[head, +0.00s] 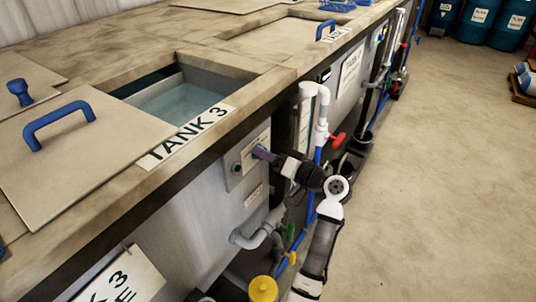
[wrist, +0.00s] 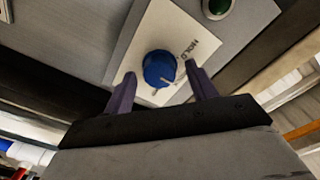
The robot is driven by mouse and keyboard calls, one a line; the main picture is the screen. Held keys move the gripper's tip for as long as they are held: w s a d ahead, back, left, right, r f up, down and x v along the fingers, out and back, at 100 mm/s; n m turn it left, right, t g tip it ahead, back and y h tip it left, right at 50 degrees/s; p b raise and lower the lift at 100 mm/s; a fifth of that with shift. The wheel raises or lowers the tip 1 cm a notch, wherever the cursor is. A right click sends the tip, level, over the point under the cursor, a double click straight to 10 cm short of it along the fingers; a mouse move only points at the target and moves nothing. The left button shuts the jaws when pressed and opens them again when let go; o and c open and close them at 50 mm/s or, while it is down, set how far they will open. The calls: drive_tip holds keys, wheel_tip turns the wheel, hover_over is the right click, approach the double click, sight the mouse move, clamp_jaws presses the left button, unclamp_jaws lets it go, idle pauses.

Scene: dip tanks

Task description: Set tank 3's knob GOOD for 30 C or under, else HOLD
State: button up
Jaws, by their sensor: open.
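The blue knob (wrist: 160,68) sits on a pale plate (wrist: 143,42) in the wrist view. HOLD is printed to its right; other small lettering near its lower right is not legible. A pale mark shows on the knob's lower right edge; I cannot tell which word it marks. My gripper (wrist: 161,73) is open, one finger on each side of the knob; contact is unclear. In the head view my gripper (head: 262,153) is at the control plate (head: 236,170) on tank 3's front and hides the knob. The tank 3 label (head: 187,136) lies on the rim. No temperature reading is legible.
A white pipe (head: 305,115) and red valve handle (head: 338,139) stand right of my gripper. A yellow knob (head: 263,289) is below. The open tank (head: 180,102) holds liquid.

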drive_tip(key=shift+c, duration=0.5)
drive_tip(key=c, duration=0.9)
drive_tip(key=shift+f+b, duration=0.15)
drive_tip(key=shift+b, duration=0.4)
drive_tip(key=n+b, duration=1.2)
drive_tip(key=b, duration=0.8)
drive_tip(key=shift+s, duration=0.1)
